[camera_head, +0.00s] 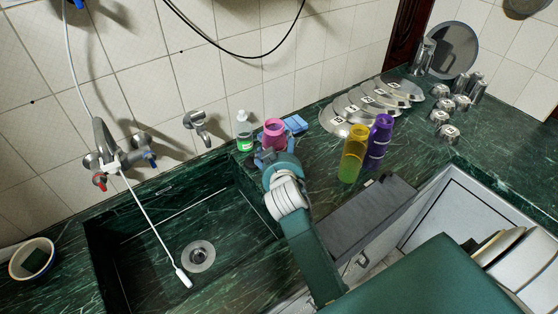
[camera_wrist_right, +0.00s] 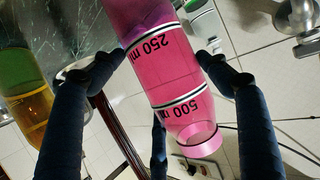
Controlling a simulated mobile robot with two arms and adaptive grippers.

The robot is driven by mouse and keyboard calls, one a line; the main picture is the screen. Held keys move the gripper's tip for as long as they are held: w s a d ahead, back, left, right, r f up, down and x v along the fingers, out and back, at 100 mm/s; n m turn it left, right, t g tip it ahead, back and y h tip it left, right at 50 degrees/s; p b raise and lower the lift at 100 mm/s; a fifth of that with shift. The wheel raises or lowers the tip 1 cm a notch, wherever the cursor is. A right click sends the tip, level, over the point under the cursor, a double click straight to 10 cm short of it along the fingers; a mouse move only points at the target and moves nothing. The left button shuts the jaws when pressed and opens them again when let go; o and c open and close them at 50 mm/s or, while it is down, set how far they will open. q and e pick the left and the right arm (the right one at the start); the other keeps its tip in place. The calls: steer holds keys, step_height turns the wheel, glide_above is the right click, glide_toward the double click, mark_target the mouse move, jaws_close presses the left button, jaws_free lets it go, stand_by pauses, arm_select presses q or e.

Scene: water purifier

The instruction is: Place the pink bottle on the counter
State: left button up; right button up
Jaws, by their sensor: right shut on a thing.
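The pink bottle (camera_head: 274,134) is upright at the back of the green counter (camera_head: 310,152), just right of the sink. Its lower part is hidden behind my right gripper (camera_head: 274,157), so I cannot tell whether its base touches the counter. In the right wrist view the pink bottle (camera_wrist_right: 175,75) shows its volume marks and open mouth, and lies between the dark fingers of my right gripper (camera_wrist_right: 160,65). The right gripper is shut on it. My left gripper is in neither view.
A soap bottle (camera_head: 244,132) and blue sponge (camera_head: 295,123) stand close to the pink bottle. A yellow bottle (camera_head: 353,154) and purple bottle (camera_head: 379,141) stand to the right, before several plates (camera_head: 345,119). The sink (camera_head: 160,226) opens on the left. Counter between is clear.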

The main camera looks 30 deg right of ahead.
step_height(320, 180, down, 4)
steer(key=shift+f, duration=0.2)
steer(key=o, duration=1.3)
steer(key=shift+c, duration=0.2)
